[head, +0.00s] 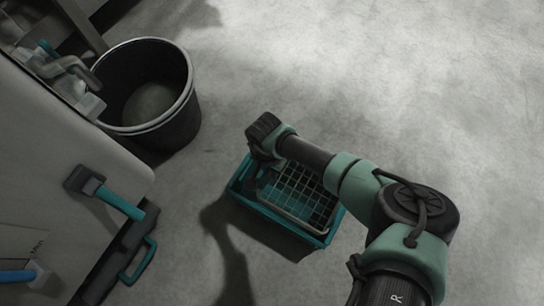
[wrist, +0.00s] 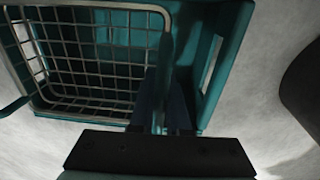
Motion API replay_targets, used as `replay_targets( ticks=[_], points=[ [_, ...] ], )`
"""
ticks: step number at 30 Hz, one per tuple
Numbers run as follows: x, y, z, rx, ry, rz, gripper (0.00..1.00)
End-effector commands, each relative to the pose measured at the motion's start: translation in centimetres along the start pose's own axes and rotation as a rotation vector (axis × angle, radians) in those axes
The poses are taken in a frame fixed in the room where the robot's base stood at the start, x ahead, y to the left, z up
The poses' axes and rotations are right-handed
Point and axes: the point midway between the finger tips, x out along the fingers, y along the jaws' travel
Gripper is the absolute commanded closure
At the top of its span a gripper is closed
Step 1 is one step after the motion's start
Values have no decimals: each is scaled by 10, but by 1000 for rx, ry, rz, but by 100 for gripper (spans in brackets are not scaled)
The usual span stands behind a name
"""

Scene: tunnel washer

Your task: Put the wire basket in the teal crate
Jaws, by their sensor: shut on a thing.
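The wire basket (head: 303,190) is a pale metal grid, seen in the head view over the opening of the teal crate (head: 322,241) on the floor. My gripper (head: 265,165) is at the basket's upper left end, above the crate. In the wrist view, the basket (wrist: 95,12) fills the left, and my gripper (wrist: 165,115) is shut on its near right side. The teal crate (wrist: 225,60) shows behind and to the right of the basket. I cannot tell whether the basket touches the crate's bottom; my arm and gripper hide part of both.
A dark round bin (head: 185,118) with a pale rim stands up and left of the crate. A pale machine panel (head: 60,150) with teal handles (head: 120,203) is at the left. The grey floor (head: 430,90) is clear at the upper right.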

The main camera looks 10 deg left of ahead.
Motion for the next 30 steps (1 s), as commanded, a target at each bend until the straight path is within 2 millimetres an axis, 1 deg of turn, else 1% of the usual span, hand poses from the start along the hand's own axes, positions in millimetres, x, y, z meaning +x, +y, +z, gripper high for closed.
replay_targets(
  ticks=[9, 10, 19, 30],
  points=[
    [36, -1, 0, 1, 0, 2, 100],
    [38, -1, 0, 1, -1, 1, 100],
    [37, -1, -1, 0, 1, 2, 100],
    [48, -1, -1, -1, 1, 3, 100]
  ],
)
